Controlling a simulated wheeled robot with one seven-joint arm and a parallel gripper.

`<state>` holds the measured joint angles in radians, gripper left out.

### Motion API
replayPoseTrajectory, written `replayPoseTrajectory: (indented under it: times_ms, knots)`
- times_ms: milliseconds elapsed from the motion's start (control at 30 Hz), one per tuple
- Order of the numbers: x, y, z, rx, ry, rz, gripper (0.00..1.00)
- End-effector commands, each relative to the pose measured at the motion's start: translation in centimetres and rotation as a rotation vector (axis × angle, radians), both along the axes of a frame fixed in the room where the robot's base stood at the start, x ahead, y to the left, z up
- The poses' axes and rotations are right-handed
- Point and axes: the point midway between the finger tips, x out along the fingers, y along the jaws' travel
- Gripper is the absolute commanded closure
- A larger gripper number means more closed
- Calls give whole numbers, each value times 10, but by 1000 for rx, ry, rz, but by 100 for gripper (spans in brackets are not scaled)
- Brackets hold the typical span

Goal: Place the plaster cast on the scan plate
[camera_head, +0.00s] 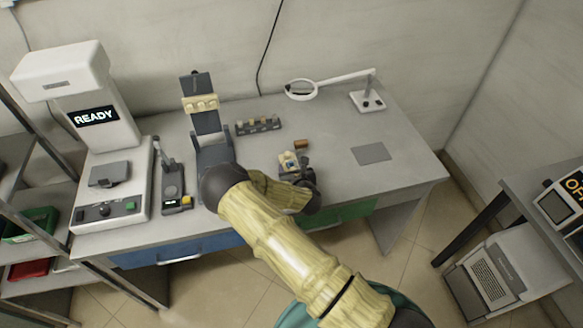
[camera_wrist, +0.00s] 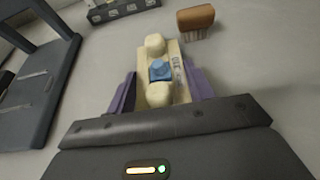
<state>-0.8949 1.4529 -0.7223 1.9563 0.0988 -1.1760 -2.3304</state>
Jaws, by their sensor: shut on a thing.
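The plaster cast (camera_wrist: 153,62) is a cream piece with a blue block on its middle and small dark marks on its side. It also shows small in the head view (camera_head: 287,160), at the end of my arm over the table. My gripper (camera_wrist: 160,92) is shut on it, one purple finger on each side; the gripper also shows in the head view (camera_head: 297,170). I cannot tell whether the cast touches the table. A white machine (camera_head: 120,130) with a READY screen stands at the left, with a dark grey plate (camera_head: 108,174) on its base, bare. It looks like the scan plate.
A small brush (camera_wrist: 196,20) lies just beyond the cast. A dark stand (camera_head: 207,120) with cream pieces, a dark rack (camera_head: 258,125) and a small upright device (camera_head: 172,185) stand between cast and machine. A grey mat (camera_head: 371,153) and magnifier lamp (camera_head: 368,102) are at right.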

Motion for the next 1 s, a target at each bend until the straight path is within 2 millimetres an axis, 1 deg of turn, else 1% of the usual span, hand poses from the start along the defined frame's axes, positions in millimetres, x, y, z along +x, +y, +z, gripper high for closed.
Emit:
replayPoseTrajectory:
  times_ms: [267, 367, 400, 467, 500, 767, 900, 1000]
  knots:
    - [1, 0, -1, 1, -4, 0, 75]
    - [1, 0, -5, 1, -3, 0, 75]
    - [0, 0, -5, 1, -2, 0, 45]
    - [0, 0, -4, 1, -2, 0, 34]
    - [0, 0, -4, 1, -2, 0, 26]
    - [0, 0, -4, 1, -2, 0, 26]
    - [1, 0, 0, 2, -3, 0, 26]
    - [-7, -2, 0, 0, -1, -1, 26]
